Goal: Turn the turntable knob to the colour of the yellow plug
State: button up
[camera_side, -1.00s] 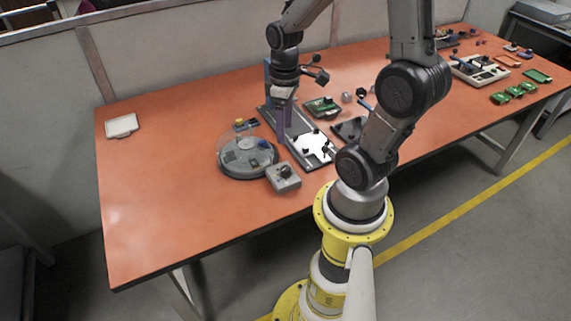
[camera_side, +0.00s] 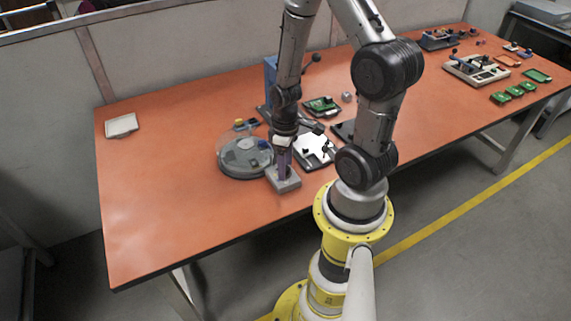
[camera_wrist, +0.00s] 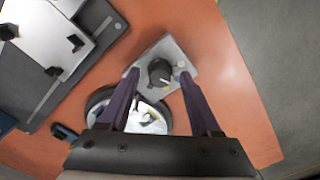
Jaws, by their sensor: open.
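The grey knob box (camera_side: 286,184) stands at the table's near edge beside the turntable. In the wrist view, its black knob (camera_wrist: 159,71) with a pale pointer mark shows on top of the box (camera_wrist: 178,52). My gripper (camera_side: 283,172) points down over the box and hides the knob in the side view. In the wrist view, my gripper (camera_wrist: 159,73) is open, its purple fingers on either side of the knob; contact cannot be told. The round grey turntable (camera_side: 238,170) has a clear cover and a blue piece. A small yellow piece (camera_side: 239,123), possibly the yellow plug, shows at its back edge.
A dark fixture with a white plate (camera_side: 315,146) lies right of the turntable, with a blue post (camera_side: 270,75) behind. A green board (camera_side: 322,106) lies farther back. A white tray (camera_side: 121,125) sits at far left; the table's left side is clear.

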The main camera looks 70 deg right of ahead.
jog(key=shift+f, duration=0.15)
jog(key=shift+c, duration=0.2)
grip_shut()
jog(key=shift+m, duration=0.4)
jog(key=m, duration=0.3)
jog(key=shift+m, duration=2.4)
jog(key=shift+o, duration=0.2)
grip_release()
